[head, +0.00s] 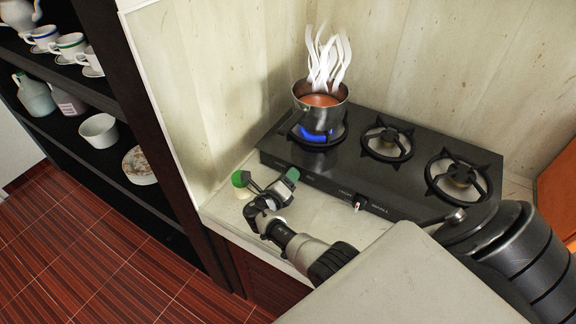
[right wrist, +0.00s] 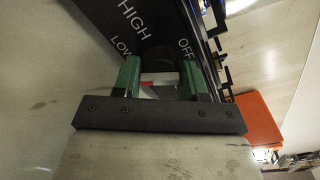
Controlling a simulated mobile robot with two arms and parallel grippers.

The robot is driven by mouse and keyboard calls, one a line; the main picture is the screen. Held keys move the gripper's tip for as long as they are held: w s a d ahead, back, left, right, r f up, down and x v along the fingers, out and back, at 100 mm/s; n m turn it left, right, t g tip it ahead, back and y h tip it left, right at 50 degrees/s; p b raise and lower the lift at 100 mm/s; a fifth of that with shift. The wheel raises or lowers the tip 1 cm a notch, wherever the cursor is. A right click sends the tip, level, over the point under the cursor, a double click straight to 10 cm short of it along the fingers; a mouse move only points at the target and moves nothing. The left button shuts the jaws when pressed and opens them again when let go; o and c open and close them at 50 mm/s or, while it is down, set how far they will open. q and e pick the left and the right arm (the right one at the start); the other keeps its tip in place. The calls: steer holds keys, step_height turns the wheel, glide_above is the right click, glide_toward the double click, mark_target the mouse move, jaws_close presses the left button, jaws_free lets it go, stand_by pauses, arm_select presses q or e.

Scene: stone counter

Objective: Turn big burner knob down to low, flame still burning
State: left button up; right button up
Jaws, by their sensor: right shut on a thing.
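In the head view my right gripper (head: 266,180), with green fingertips, is at the left front of the black stove (head: 330,192). In the right wrist view its green fingers (right wrist: 158,76) are shut on a knob (right wrist: 163,77), pale with a red mark on the side toward the left finger. HIGH, LOW and OFF are printed around this knob. Its exact setting is unclear, and the gripper hides it in the head view. A blue flame (head: 316,133) burns on the left burner under a pot (head: 319,118). My left gripper is not in view.
Another knob (head: 357,204) with a red mark is on the stove front, right of my gripper. Two unlit burners (head: 387,142) are right of the pot. White steam (head: 326,62) rises from the pot's orange contents. A dark shelf with crockery stands at left.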

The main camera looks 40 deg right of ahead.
steer(key=shift+d+r+n, duration=0.1)
steer(key=shift+n, duration=0.3)
steer(key=o, duration=0.7)
steer(key=shift+o, duration=0.9)
steer(key=shift+w, duration=0.2)
steer(key=shift+p, duration=0.3)
